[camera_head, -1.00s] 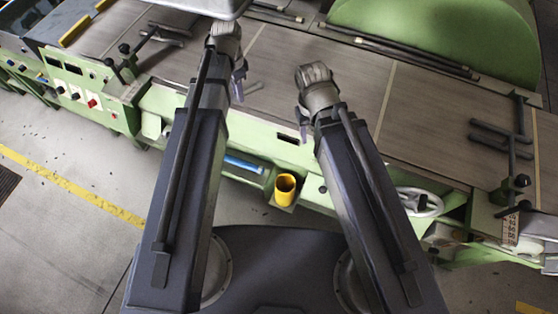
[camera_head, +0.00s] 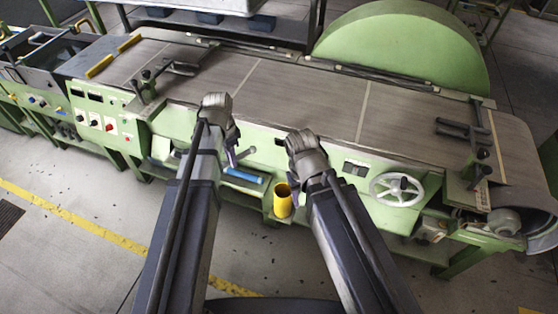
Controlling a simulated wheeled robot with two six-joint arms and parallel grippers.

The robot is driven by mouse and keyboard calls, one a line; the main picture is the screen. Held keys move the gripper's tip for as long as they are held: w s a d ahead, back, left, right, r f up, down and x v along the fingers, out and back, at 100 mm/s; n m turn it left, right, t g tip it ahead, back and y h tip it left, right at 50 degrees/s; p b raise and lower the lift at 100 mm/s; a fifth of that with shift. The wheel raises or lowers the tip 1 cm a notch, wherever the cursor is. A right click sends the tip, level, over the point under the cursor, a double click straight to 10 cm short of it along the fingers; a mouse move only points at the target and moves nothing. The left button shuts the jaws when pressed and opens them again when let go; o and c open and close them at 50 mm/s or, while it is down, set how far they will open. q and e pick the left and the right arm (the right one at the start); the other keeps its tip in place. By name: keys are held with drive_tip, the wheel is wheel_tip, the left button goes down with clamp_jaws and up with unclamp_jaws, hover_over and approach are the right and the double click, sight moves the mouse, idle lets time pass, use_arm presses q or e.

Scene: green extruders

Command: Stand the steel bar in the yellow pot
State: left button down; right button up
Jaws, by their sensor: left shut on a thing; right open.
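The yellow pot (camera_head: 283,203) stands upright on a low green ledge at the front of the green machine, with its dark opening facing up. My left gripper (camera_head: 232,157) is left of and above the pot in the picture, mostly hidden behind its own wrist. It is shut on the steel bar (camera_head: 246,153), of which only a short grey end shows to the right of the fingers. My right gripper (camera_head: 295,182) is open and close to the pot's upper right in the picture. Its fingers are largely hidden by its wrist.
A blue cylinder (camera_head: 243,175) lies on the ledge left of the pot. A white handwheel (camera_head: 396,190) sticks out at the right. The machine's flat grey bed (camera_head: 290,95) lies behind, with dark clamps at both ends. Grey floor is free in front.

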use_arm(q)
drive_tip(key=w+d+f+m+t+h+b, duration=0.3)
drive_tip(key=w+d+f+h+b, duration=0.25)
drive_tip(key=d+f+b, duration=0.7)
drive_tip(key=w+d+r+t+h+b, duration=0.1)
drive_tip(key=w+t+h+b, duration=0.4)
drive_tip(key=h+b, duration=0.5)
drive_tip(key=w+d+b, duration=0.1)
drive_tip(key=b, duration=0.8)
drive_tip(key=shift+w+d+r+n+b, duration=0.3)
drive_tip(key=shift+w+n, duration=0.05)
drive_tip(key=shift+n, duration=0.05)
drive_tip(key=shift+f, duration=0.1)
wheel_tip(320, 180, down, 19)
drive_tip(key=b, duration=1.9)
